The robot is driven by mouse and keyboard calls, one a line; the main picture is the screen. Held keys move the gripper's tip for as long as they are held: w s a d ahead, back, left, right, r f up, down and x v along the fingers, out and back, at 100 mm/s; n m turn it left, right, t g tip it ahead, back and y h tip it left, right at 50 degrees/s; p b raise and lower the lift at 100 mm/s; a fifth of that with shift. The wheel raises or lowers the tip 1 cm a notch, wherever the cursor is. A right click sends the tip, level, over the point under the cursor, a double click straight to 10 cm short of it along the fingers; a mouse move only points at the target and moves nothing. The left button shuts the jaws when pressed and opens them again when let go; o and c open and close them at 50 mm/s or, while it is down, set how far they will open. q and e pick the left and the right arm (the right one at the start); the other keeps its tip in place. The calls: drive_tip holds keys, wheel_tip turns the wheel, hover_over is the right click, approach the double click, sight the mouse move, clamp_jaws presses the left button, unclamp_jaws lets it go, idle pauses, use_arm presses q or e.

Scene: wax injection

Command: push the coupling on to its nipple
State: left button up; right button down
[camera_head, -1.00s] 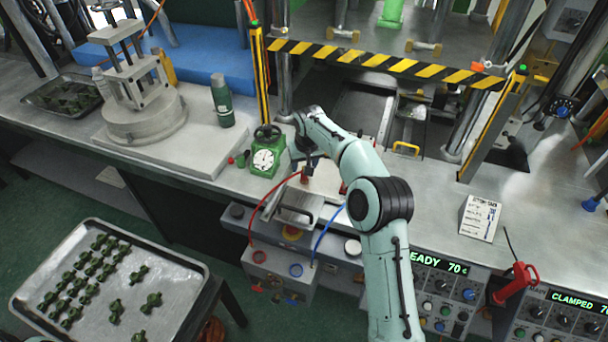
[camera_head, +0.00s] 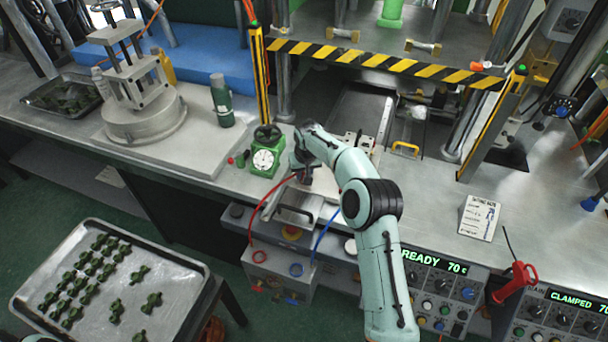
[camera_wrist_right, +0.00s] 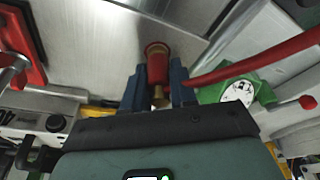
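My right gripper (camera_head: 304,178) reaches over the metal mould block (camera_head: 299,207) at the bench's front edge, seen from above with its wrist covering the fingertips. In the right wrist view, the gripper (camera_wrist_right: 158,88) has its dark blue fingers close against both sides of a red coupling with a brass end (camera_wrist_right: 157,66). A red hose (camera_head: 258,212) runs from the front box up to the gripper; it also shows in the right wrist view (camera_wrist_right: 255,62). I cannot make out the nipple or whether the coupling touches it. My left gripper is not in view.
A green box with a dial gauge (camera_head: 264,159) stands close left of the gripper. A blue hose (camera_head: 325,229) runs right of the block. The striped press guard (camera_head: 385,62) is behind.

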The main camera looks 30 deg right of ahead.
drive_tip(key=shift+r, duration=0.1)
wheel_tip(320, 180, up, 11)
drive_tip(key=shift+w+f+p, duration=0.15)
drive_tip(key=shift+f+p, duration=0.05)
drive_tip(key=shift+p, duration=0.55)
wheel_tip(320, 180, up, 9)
wheel_tip(320, 180, down, 11)
drive_tip(key=shift+f, duration=0.2)
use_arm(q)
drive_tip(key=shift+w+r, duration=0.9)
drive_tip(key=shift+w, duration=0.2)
